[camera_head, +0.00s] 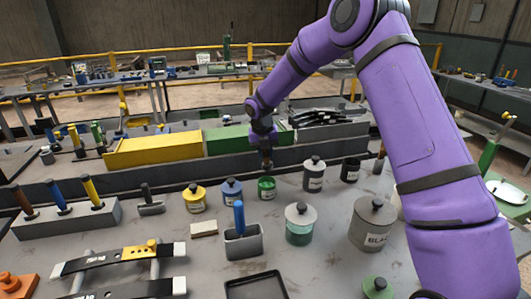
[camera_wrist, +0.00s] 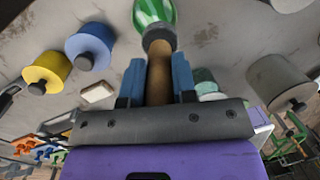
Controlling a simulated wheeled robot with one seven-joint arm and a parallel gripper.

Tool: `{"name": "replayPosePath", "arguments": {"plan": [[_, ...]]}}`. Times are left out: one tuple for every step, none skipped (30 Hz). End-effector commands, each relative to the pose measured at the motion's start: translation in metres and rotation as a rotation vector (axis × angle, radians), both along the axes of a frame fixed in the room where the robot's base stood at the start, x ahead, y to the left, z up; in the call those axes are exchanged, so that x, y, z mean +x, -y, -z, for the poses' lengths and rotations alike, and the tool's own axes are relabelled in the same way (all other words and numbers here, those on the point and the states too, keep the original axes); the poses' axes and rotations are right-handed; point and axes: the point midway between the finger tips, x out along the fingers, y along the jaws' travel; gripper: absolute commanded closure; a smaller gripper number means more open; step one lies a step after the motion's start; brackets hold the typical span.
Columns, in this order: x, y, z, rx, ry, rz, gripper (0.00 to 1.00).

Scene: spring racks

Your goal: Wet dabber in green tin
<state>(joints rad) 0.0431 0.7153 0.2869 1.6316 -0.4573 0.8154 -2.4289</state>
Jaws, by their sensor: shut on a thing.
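The green tin (camera_head: 266,189) stands open among the small tins on the grey bench, and its green shows at the top of the wrist view (camera_wrist: 151,11). My gripper (camera_wrist: 157,84) is shut on the brown wooden handle of the dabber (camera_wrist: 159,76), a blue finger on each side. The dabber's dark grey end (camera_wrist: 158,37) points at the green tin and overlaps it in the wrist view. In the head view the dabber (camera_head: 266,162) hangs upright just above the tin's mouth. I cannot tell whether its tip touches the tin.
Yellow (camera_head: 194,198) and blue (camera_head: 231,191) lidded tins stand left of the green tin; a grey lidded tin (camera_head: 314,174) and an open black tin (camera_head: 350,169) stand right. A glass jar (camera_head: 300,223) and a blue-handled tool in a grey holder (camera_head: 243,243) are nearer. Yellow and green boxes are behind.

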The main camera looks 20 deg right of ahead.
Motion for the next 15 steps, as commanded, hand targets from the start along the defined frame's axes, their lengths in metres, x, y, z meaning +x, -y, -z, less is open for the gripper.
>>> {"name": "replayPosePath", "arguments": {"plan": [[0.0, 0.0, 0.0, 0.0, 0.0, 0.0, 0.98], [0.0, 0.0, 0.001, 0.0, 0.0, 0.0, 0.98], [0.0, 0.0, 0.002, 0.0, 0.0, 0.0, 0.98], [0.0, 0.0, 0.003, 0.0, -0.001, 0.0, 0.98], [0.0, 0.0, 0.005, 0.0, -0.001, 0.0, 0.98], [0.0, 0.0, 0.007, 0.0, -0.001, 0.0, 0.98], [0.0, 0.0, 0.009, -0.001, -0.001, 0.0, 0.98], [0.0, 0.0, 0.011, -0.001, -0.001, 0.0, 0.98], [0.0, 0.0, 0.013, -0.001, -0.001, 0.0, 0.98], [0.0, 0.0, 0.016, -0.001, -0.001, 0.0, 0.98], [0.0, 0.0, 0.018, -0.001, -0.001, 0.0, 0.98], [0.0, 0.0, 0.021, -0.001, 0.0, 0.0, 0.98], [0.0, 0.0, 0.023, -0.001, 0.0, 0.0, 0.98], [0.0, 0.0, 0.026, -0.001, -0.001, 0.0, 0.98], [0.0, 0.0, 0.029, -0.001, -0.001, 0.0, 0.98]]}}
